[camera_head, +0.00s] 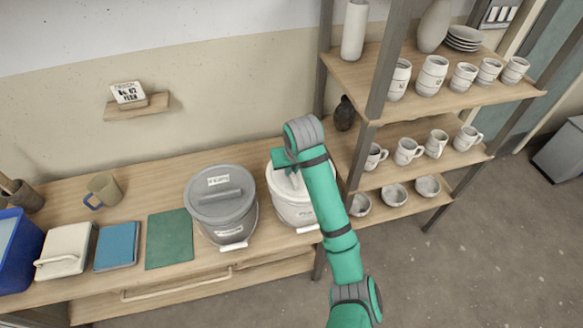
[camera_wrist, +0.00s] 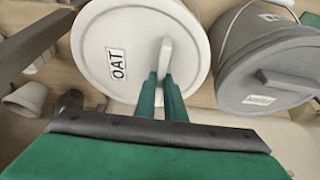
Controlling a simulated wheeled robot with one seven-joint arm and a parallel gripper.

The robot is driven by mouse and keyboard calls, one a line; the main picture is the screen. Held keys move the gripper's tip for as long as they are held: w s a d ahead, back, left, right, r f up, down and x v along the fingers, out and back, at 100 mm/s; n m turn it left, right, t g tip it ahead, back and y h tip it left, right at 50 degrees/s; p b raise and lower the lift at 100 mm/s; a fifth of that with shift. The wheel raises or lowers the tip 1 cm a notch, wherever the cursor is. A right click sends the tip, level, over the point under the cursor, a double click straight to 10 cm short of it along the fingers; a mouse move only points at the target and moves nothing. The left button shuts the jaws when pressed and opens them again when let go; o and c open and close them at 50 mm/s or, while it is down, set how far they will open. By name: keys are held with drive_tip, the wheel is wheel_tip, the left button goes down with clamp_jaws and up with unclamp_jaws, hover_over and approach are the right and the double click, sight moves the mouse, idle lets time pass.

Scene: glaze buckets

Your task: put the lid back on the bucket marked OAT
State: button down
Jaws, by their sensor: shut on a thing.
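The white bucket (camera_head: 295,212) stands on the bench at the right end, partly behind my arm. Its round white lid (camera_wrist: 107,35) carries an OAT label (camera_wrist: 116,65) and a raised bar handle (camera_wrist: 165,52). My gripper (camera_wrist: 165,82) is shut on that handle in the wrist view; in the head view my gripper (camera_head: 290,164) is over the white bucket. The lid is at the bucket's top, but I cannot tell whether it is fully seated or slightly above the rim. My wrist and forearm hide part of the lid and rim in the head view.
A grey lidded bucket (camera_head: 222,208) stands close on the left; it also shows in the wrist view (camera_wrist: 270,72). A shelf rack (camera_head: 430,96) with cups and bowls rises close on the right. A green mat (camera_head: 169,239) lies farther left on the bench.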

idle(0.3)
drive_tip(key=c, duration=1.3)
unclamp_jaws()
drive_tip(key=shift+w, duration=0.1)
drive_tip(key=shift+r, duration=1.45)
drive_tip(key=shift+d+r, duration=0.1)
drive_tip(key=shift+r, duration=1.9)
